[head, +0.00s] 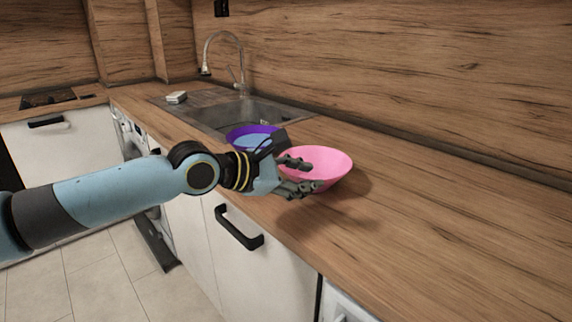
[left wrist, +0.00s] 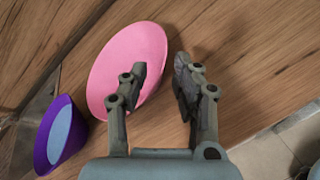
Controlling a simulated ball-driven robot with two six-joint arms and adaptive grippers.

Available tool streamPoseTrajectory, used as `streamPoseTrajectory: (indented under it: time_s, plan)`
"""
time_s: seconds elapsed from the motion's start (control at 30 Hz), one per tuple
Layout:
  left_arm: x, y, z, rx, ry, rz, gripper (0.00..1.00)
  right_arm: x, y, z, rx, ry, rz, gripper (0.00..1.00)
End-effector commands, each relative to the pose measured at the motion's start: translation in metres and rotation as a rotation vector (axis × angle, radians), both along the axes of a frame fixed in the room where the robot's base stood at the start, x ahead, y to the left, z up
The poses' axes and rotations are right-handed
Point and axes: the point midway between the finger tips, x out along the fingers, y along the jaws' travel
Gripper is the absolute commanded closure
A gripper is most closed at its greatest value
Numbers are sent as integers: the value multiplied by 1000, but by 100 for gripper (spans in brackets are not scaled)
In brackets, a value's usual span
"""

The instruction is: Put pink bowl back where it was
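The pink bowl (head: 322,164) is over the wooden counter near its front edge, in front of the sink, slightly tilted in the head view. It also shows in the left wrist view (left wrist: 120,55). My left gripper (head: 298,175) is at the bowl's near left side, one finger over the inside and the other outside the rim. In the left wrist view my left gripper (left wrist: 161,72) has its fingers apart, with the bowl's edge between them and a gap beside the outer finger. Whether the bowl's base touches the counter is hard to tell. My right gripper is not in view.
A purple bowl (head: 234,132) with a light blue inside (head: 252,143) stands close behind the left wrist. The sink (head: 240,110) and tap (head: 240,75) are beyond it. A small white block (head: 177,97) lies by the sink. The counter (head: 450,210) to the right is clear.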

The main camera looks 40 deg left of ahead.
Motion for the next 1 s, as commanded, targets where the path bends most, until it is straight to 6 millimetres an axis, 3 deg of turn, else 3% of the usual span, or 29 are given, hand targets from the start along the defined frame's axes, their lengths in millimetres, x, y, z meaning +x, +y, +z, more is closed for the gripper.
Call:
streamPoseTrajectory:
  time_s: [0.03,0.1,0.33,1.0]
  plan:
    - [-12,4,9,8,5,0,71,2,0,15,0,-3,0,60]
    - [-26,7,15,5,5,-2,71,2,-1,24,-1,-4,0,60]
    - [-47,13,21,1,2,2,71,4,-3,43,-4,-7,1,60]
    - [-51,14,20,2,0,1,71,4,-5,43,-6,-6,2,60]
